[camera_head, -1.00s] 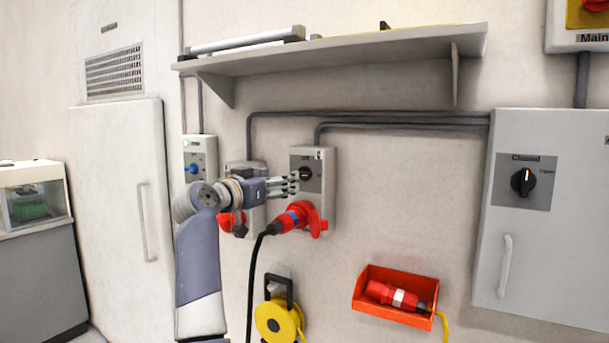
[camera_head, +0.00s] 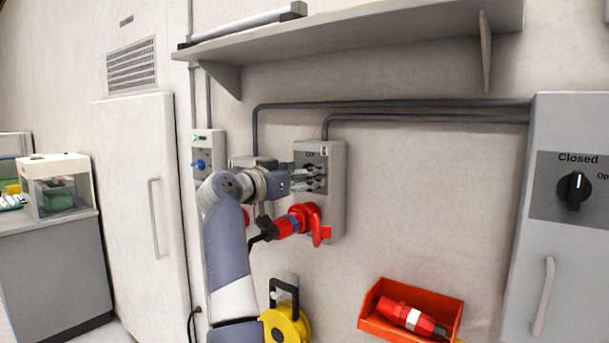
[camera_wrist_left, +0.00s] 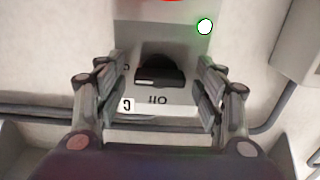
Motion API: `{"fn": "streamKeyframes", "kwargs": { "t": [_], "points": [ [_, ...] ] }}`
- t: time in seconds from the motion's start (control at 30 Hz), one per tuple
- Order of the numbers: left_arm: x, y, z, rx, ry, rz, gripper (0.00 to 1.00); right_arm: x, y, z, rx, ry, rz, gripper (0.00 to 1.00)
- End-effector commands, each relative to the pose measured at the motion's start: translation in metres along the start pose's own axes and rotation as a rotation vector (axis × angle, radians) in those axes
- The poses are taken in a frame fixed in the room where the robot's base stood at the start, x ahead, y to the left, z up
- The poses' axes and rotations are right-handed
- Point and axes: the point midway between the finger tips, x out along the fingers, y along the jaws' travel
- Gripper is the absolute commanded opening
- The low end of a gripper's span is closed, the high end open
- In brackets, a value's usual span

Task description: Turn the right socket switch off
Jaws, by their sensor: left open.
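The right socket box (camera_head: 334,205) is a grey box on the wall with a red plug (camera_head: 296,222) in its lower part. Its black rotary switch (camera_wrist_left: 160,72) lies between the fingers of my left gripper (camera_wrist_left: 160,85) in the left wrist view, where the picture is upside down. An "Off" label (camera_wrist_left: 158,100) sits beside the knob. The gripper is open, with a finger on each side and visible gaps to the knob. In the head view my left gripper (camera_head: 308,179) is in front of the switch and partly hides it. My right gripper is not in view.
A second socket box (camera_head: 243,163) is partly hidden behind my left arm. A shelf (camera_head: 370,45) juts out above. A red bin (camera_head: 375,325) with a red connector and a yellow reel (camera_head: 285,325) are below. A grey cabinet (camera_head: 560,250) stands right.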

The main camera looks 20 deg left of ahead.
Motion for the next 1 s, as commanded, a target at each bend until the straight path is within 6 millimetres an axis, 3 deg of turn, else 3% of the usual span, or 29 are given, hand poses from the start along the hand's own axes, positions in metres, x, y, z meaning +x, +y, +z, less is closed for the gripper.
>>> {"fn": "streamKeyframes", "kwargs": {
  "t": [0.07, 0.2, 0.27, 0.57, 1.0],
  "points": [
    [0.0, 0.0, 0.0, 0.0, 0.001, 0.0, 0.61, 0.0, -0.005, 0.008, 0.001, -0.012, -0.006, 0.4],
    [0.0, 0.0, 0.0, 0.0, 0.001, 0.0, 0.29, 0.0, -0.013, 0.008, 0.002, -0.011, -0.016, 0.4],
    [0.0, 0.0, 0.0, 0.0, 0.0, 0.0, 0.19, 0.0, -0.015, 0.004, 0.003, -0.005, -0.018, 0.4],
    [0.0, 0.0, 0.0, -0.015, 0.0, 0.0, 0.19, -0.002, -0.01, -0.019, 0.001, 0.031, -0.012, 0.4],
    [0.001, 0.0, -0.002, -0.279, -0.003, -0.001, 0.19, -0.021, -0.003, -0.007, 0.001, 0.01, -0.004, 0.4]
  ]
}}
